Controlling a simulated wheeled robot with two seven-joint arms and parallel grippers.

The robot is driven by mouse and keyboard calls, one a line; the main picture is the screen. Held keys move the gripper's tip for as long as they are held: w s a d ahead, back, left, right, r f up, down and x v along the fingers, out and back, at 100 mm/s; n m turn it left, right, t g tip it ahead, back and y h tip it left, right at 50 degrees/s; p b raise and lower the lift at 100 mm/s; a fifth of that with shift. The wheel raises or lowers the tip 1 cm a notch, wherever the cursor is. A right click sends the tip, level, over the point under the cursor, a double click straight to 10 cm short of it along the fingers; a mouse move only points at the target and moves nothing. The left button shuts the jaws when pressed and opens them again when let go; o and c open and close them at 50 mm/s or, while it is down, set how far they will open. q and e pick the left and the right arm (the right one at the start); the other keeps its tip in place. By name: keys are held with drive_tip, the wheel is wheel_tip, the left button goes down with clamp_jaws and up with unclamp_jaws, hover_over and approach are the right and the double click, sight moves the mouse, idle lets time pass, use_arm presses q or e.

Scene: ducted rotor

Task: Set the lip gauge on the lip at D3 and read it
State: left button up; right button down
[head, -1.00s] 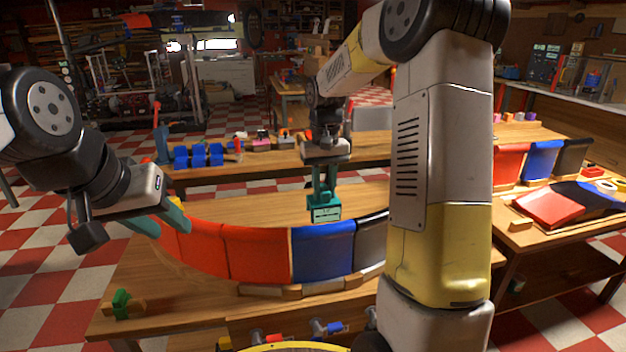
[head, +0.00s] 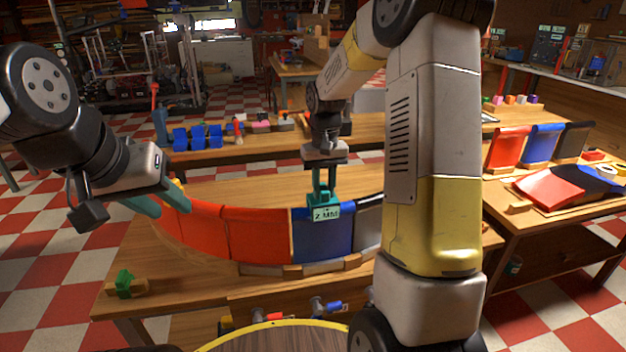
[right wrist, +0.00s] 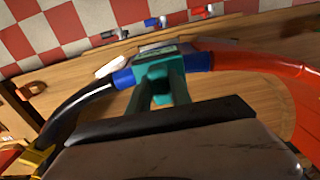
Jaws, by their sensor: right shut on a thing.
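The lip gauge (head: 325,212) is a teal block whose front display reads "2 MM". My right gripper (head: 324,192) is shut on it from above. The gauge sits at the top edge of the blue section (head: 322,238) of the curved duct lip, and appears to rest on it. In the right wrist view the gauge (right wrist: 160,65) straddles the blue part of the rim (right wrist: 197,61). No D3 mark is readable.
A green clamp-like piece (head: 124,283) lies on the bench's left front. A side table on the right holds coloured panels (head: 542,143). My right arm hides the wall's right part.

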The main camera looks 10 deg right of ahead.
drive_tip(key=shift+f, duration=0.3)
idle(0.5)
drive_tip(key=c, duration=1.1)
unclamp_jaws()
drive_tip(key=shift+r, duration=3.95)
drive_tip(key=s+r+t, duration=0.3)
drive_tip(key=s+r, duration=0.5)
drive_tip(key=s, duration=0.3)
drive_tip(key=s+a+t+y, duration=0.2)
drive_tip(key=s+t, duration=0.1)
drive_tip(key=s, duration=1)
drive_tip(key=shift+r, duration=0.4)
